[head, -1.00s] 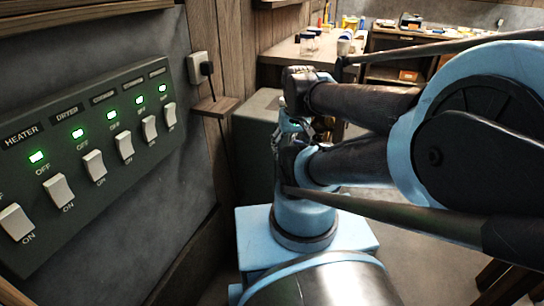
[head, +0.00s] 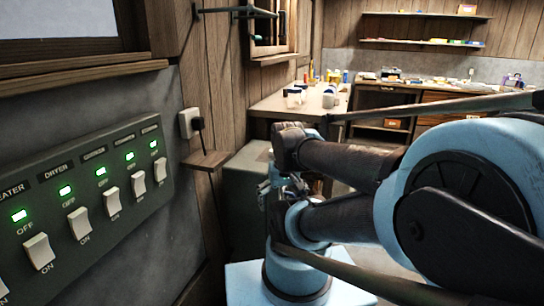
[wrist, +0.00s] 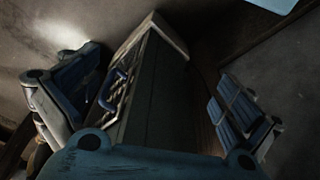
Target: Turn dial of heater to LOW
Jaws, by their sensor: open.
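A dark green switch panel (head: 130,215) hangs on the left wall, with several white rocker switches and lit green lamps. The switch under the partly cut-off heater label (head: 12,192) is a white rocker (head: 39,252) with OFF above and ON below. I see no dial marked LOW in either view. My gripper (wrist: 160,75) is open in the wrist view, its blue fingers apart at left and right. Between and beyond them is a dark boxy thing (wrist: 158,100) with a blue handle-like part (wrist: 112,90). In the head view my gripper is small and partly hidden by my arm.
A grey-green cabinet (head: 245,180) stands beyond my arm, near a small wooden wall ledge (head: 207,159) and a socket (head: 189,123). A bench (head: 275,103) with jars stands behind. Shelves (head: 420,41) line the back wall. Some floor shows low at the right.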

